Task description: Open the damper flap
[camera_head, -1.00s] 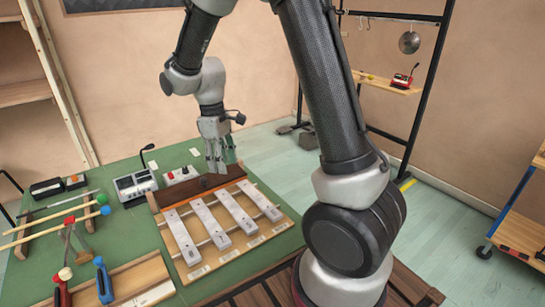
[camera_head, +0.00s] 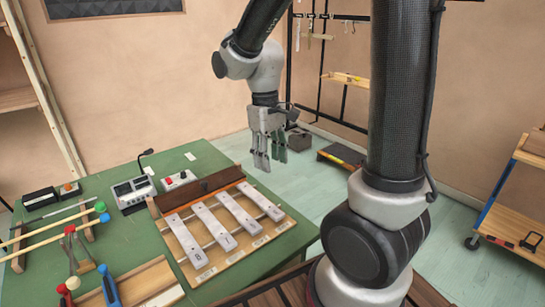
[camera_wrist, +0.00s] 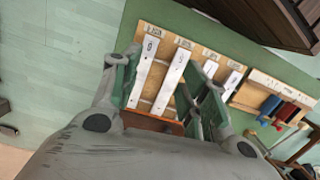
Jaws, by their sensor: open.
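The damper flap (camera_head: 198,191) is a long dark brown board along the back edge of the chime instrument, behind its bars. An orange-brown strip shows along its foot. It looks raised off the bars, but I cannot tell its exact angle. The instrument has several pale metal bars (camera_head: 231,214) on a wooden base (camera_head: 207,271). My gripper (camera_head: 270,162) points down, open and empty, above and beyond the flap's right end, apart from it. In the wrist view the bars (camera_wrist: 143,76) show between and beyond my open fingers (camera_wrist: 166,82), with part of the flap near the palm.
A grey device with a gooseneck (camera_head: 133,193) and a small red-knobbed box (camera_head: 180,180) stand behind the instrument's left end. Mallets (camera_head: 52,231) lie at the left. A wooden tray (camera_head: 148,284) is at the front.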

